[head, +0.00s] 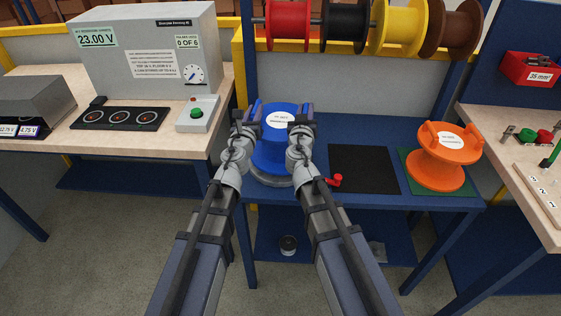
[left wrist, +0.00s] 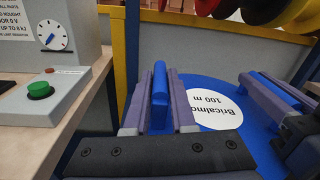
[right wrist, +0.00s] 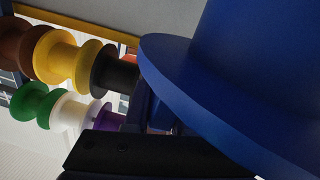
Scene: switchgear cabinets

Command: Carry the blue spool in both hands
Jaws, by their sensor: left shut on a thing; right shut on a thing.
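The blue spool (head: 271,150) with a white label on top is upright at the left end of the blue bench, above a grey round base. I cannot tell whether it touches that base. My left gripper (head: 246,128) is shut on the spool's left handle, a blue upright bar (left wrist: 160,92) between its fingers in the left wrist view. My right gripper (head: 301,127) is shut on the right handle, largely hidden by its fingers. In the right wrist view the blue spool's flange (right wrist: 215,85) fills the right side, and the grip is hidden.
A black mat (head: 363,170) lies right of the spool, with a red crank handle (head: 335,181) at its front-left. An orange spool (head: 441,160) stands on a green mat (head: 408,181). Several spools hang on a rod above. A test bench with a green button (head: 196,113) is at left.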

